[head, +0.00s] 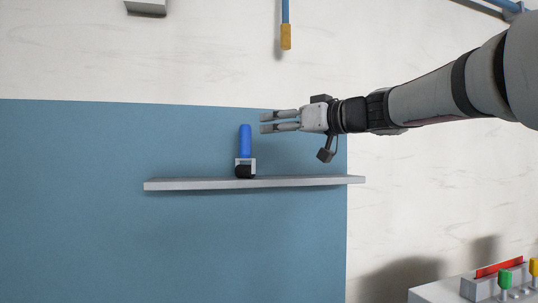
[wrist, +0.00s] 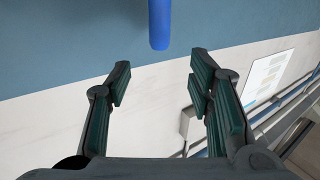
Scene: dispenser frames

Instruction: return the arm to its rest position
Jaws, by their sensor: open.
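My gripper (head: 262,122) is at the end of my arm, which reaches in from the right in the head view. It is open, and nothing is between its fingers. In the wrist view its two fingers (wrist: 158,92) are spread apart. A blue upright cylinder (head: 245,140) on a small grey and black base (head: 245,169) stands on a grey shelf (head: 200,184). The gripper is at the right of the cylinder's upper part, apart from it in the picture. The cylinder's end also shows at the top of the wrist view (wrist: 159,25), beyond the fingertips.
A blue wall panel (head: 70,200) lies behind the shelf. A blue and yellow hanging handle (head: 286,36) is above the gripper. A grey box (head: 146,7) is at the top left. A unit with green and yellow knobs (head: 490,287) stands at the lower right.

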